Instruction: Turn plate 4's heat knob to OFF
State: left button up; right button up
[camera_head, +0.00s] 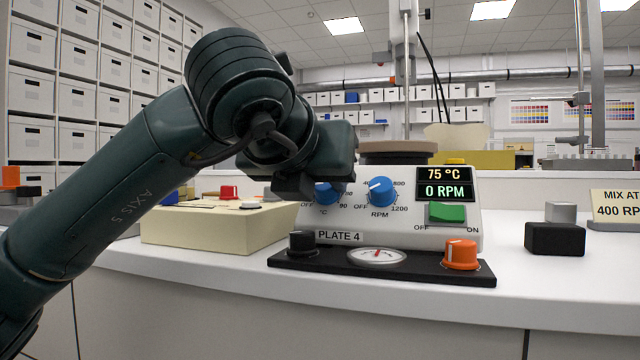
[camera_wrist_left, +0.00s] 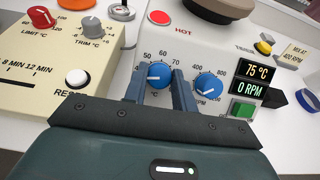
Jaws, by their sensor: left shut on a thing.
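Plate 4 (camera_head: 345,238) is a pale hotplate unit. Its display (camera_head: 443,183) reads 75 °C and 0 RPM. Its blue heat knob (camera_head: 327,193) is the left of two, partly covered by my left gripper (camera_head: 312,185) in the head view. In the left wrist view, my left gripper's two blue-grey fingers (camera_wrist_left: 159,84) stand on either side of the heat knob (camera_wrist_left: 158,74), shut on it. The knob carries a white mark, but its exact setting is hard to read. The heat scale's OFF end is hidden there. My right gripper is not in view.
The blue RPM knob (camera_head: 382,191) sits close right of the heat knob, with a green switch (camera_head: 447,212) beyond. In front lies a black strip (camera_head: 420,264) with black and orange knobs. A cream box (camera_head: 215,231) stands left, a black block (camera_head: 554,239) right.

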pick_arm(q)
jog(key=shift+d+n+y, duration=0.1)
jog(key=shift+n+y, duration=0.5)
jog(key=shift+n, duration=0.75)
jog(key=shift+n+y, duration=0.6)
jog(key=shift+n, duration=0.75)
jog(key=o, duration=1)
jog(key=shift+s, duration=0.1)
jog(key=shift+s+r, duration=0.2)
jog(key=p+v, duration=0.2)
jog(key=v, duration=1)
jog(key=shift+s+p, duration=0.3)
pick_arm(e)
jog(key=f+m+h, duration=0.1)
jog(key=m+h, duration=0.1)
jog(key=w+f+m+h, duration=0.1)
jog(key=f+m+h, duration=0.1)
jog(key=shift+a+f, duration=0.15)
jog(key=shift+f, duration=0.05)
